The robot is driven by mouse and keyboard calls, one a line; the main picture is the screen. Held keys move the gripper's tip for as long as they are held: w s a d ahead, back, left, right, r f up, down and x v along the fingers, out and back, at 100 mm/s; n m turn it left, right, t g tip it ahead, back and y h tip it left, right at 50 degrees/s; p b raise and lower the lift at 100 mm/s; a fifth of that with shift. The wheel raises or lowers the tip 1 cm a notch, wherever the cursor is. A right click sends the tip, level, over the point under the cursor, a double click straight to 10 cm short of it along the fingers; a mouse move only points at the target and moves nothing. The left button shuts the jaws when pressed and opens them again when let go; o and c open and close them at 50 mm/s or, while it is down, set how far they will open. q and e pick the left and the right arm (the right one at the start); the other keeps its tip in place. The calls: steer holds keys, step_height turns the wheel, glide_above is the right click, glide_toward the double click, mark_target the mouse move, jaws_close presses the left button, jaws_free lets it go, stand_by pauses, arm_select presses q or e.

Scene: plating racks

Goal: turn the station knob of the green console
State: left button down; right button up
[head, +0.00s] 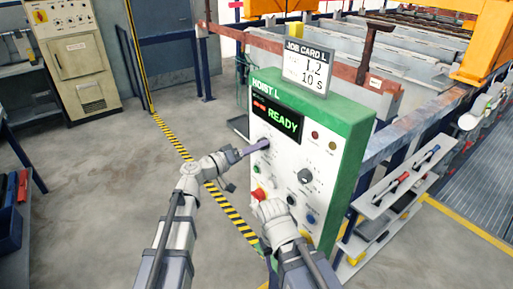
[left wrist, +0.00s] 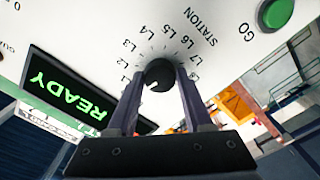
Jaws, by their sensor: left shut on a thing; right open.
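The green console (head: 345,165) has a white front with a lit screen (head: 275,119) reading READY. A card on top, the job card (head: 306,67), seems to read L2 and 10 S. In the left wrist view the black station knob (left wrist: 159,74) sits inside a ring of labels L1 to L8. Its pale mark points down-left, roughly toward the L1 side. My left gripper (head: 261,146) is shut on the knob, one finger on each side; in the head view it hides the knob. My right gripper (head: 264,200) is open, low in front of the console, near a red button (head: 257,194).
Other dials, such as a black one (head: 305,175), and a blue button (head: 311,218) are on the panel. A green GO button (left wrist: 276,13) is near the station knob. A tool shelf (head: 385,195) stands right of the console. The floor at left is clear.

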arm_select(q)
steer(key=shift+n, duration=1.1)
steer(key=shift+c, duration=1.6)
jaws_free()
steer(key=v, duration=0.8)
steer(key=shift+d, duration=0.1)
